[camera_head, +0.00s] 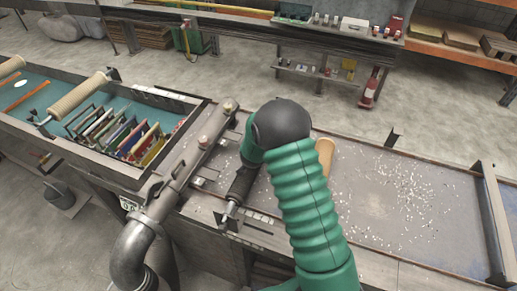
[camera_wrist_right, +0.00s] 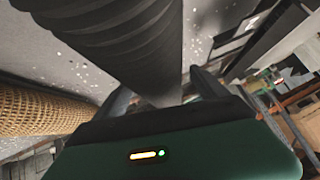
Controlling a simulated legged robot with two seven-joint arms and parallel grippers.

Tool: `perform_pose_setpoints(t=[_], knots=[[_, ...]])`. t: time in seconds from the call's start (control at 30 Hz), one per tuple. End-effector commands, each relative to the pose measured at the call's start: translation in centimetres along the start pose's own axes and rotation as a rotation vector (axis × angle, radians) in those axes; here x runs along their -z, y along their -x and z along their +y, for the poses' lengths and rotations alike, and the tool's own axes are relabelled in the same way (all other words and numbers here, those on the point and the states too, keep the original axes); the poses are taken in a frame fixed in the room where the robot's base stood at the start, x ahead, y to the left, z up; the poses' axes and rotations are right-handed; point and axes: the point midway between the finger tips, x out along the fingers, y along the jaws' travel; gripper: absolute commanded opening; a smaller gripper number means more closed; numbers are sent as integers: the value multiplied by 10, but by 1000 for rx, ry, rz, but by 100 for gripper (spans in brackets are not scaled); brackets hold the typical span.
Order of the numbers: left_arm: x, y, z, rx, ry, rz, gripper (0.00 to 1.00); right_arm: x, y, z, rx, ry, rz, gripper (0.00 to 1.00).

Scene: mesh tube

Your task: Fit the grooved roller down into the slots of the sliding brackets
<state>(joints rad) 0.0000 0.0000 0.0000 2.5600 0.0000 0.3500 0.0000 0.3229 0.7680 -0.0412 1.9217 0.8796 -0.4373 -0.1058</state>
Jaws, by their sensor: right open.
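The grooved roller (camera_head: 242,183) is dark grey and lies aslant left of my right arm in the head view. Its near end is close to a small bracket (camera_head: 228,217) on the table edge; I cannot tell if it sits in the slot. In the right wrist view the roller (camera_wrist_right: 120,35) fills the top middle, with spiral grooves. My right gripper (camera_wrist_right: 163,88) is open, its fingers on either side of the roller's narrower end. My right arm hides the roller's far end and any bracket there. My left gripper is not in view.
A tan mesh roller (camera_head: 325,154) lies behind my right arm; it also shows in the wrist view (camera_wrist_right: 40,112). A grey pipe (camera_head: 170,195) runs between the tray table and the teal bin (camera_head: 180,112) of upright frames. The speckled tray (camera_head: 400,205) is open at right.

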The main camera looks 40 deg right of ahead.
Motion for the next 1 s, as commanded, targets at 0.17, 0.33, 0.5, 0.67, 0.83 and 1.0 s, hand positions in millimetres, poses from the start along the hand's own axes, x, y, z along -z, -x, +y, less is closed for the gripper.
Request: perform_pose_setpoints(t=[0.17, 0.33, 0.5, 0.67, 0.83, 1.0], knots=[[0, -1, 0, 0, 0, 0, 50, 1, 44, -3, 6, 0, 4, 83], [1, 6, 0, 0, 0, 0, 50, 2, 98, -4, 6, 0, 5, 83], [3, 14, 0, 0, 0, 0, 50, 2, 139, -4, 5, 0, 3, 83], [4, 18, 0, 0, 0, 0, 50, 1, 156, -3, 1, 0, 4, 83], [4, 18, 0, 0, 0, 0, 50, -1, 159, -3, 3, 3, 2, 83], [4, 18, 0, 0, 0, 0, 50, -38, 185, -36, 162, 164, -130, 83]])
